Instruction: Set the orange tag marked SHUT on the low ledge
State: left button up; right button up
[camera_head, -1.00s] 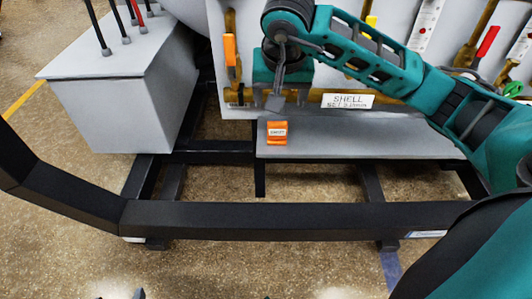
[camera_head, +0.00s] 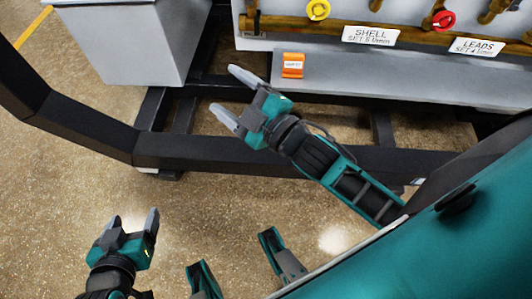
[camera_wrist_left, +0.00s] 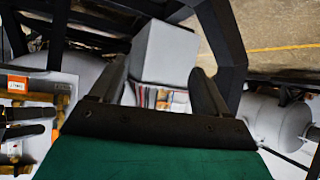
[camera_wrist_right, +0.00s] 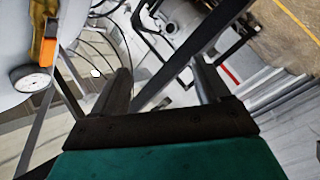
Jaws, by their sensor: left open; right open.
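The orange tag (camera_head: 293,65) stands on the grey low ledge (camera_head: 400,86), near its left end, with a white label too small to read. It is apart from both grippers. My right gripper (camera_head: 224,91) is open and empty, in front and left of the tag, clear of the ledge. My left gripper (camera_head: 133,218) is open and empty at the lower left, over the floor. An orange piece with a white label, apparently the same tag, shows at the left edge of the left wrist view (camera_wrist_left: 16,83).
A grey cabinet (camera_head: 130,45) stands at the upper left. A black frame rail (camera_head: 215,155) runs across below the ledge. Valves with a yellow knob (camera_head: 318,9) and a red knob (camera_head: 444,20) sit above the ledge, with the SHELL sign (camera_head: 370,35) and LEADS sign (camera_head: 477,47).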

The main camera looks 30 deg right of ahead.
pick_arm(q)
jog(key=shift+a, duration=0.1)
pick_arm(e)
jog(key=s+d+f+m+g+h, duration=0.1)
jog(key=s+f+m+g, duration=0.2)
jog(key=f, duration=0.4)
jog(key=s+d+f+m+g+h, duration=0.1)
jog(key=s+f+m+g+h, duration=0.1)
jog(key=s+f+m, duration=0.4)
jog(key=shift+d+f+m+g+h, duration=0.15)
jog(key=shift+f+m+g+h, duration=0.15)
jog(key=shift+f+m+g, duration=0.55)
pick_arm(q)
jog(key=shift+r, duration=0.1)
pick_arm(e)
jog(key=shift+r, duration=0.1)
pick_arm(q)
notch_tip(320, 180, up, 10)
jog(key=s+a+y+p, duration=0.1)
jog(key=a+p, duration=0.2)
jog(key=p, duration=1.1)
jog(key=shift+s, duration=0.25)
pick_arm(e)
jog(key=s+d+r, duration=0.1)
jog(key=d+r, duration=0.2)
jog(key=r, duration=0.7)
jog(key=shift+s+h, duration=0.15)
jog(key=shift+h, duration=0.25)
jog(key=shift+m+t, duration=0.25)
